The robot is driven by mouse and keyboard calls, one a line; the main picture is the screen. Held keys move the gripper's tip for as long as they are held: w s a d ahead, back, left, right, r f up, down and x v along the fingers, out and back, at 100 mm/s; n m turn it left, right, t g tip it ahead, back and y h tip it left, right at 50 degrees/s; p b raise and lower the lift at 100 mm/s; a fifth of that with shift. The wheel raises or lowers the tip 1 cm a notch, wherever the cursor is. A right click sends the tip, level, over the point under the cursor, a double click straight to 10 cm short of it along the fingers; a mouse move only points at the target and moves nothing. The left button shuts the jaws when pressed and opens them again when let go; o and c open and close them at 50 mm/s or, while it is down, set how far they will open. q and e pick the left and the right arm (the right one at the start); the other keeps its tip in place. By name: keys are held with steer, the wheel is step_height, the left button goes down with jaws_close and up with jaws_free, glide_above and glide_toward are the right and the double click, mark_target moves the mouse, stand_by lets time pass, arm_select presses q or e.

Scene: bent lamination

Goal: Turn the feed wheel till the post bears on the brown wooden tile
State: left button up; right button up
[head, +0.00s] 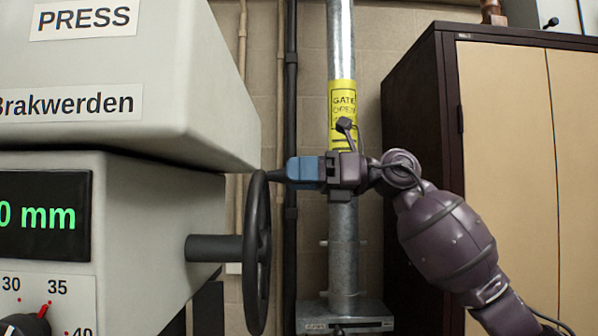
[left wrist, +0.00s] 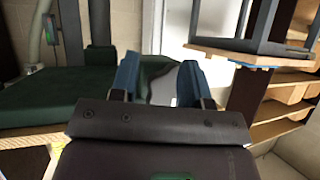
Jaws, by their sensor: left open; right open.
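The feed wheel (head: 258,252) is a dark handwheel seen nearly edge-on, on a grey shaft at the right side of the press (head: 150,240). My right gripper (head: 289,170) comes from the right, its blue fingers at the top of the wheel's rim. The fingers overlap in this view; I cannot tell whether they touch the rim. My left gripper (left wrist: 160,85) is open in the left wrist view, with nothing seen between its blue fingers. I can make out neither the post nor the brown wooden tile.
The press display (head: 42,215) shows "0 mm" at its cut-off edge, above a dial (head: 25,325). A metal pipe (head: 342,240) stands behind my right gripper, and a brown cabinet (head: 500,160) is at right. The left wrist view shows wooden shelves (left wrist: 270,105) at right.

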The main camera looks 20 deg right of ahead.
jaws_close()
stand_by(0.4)
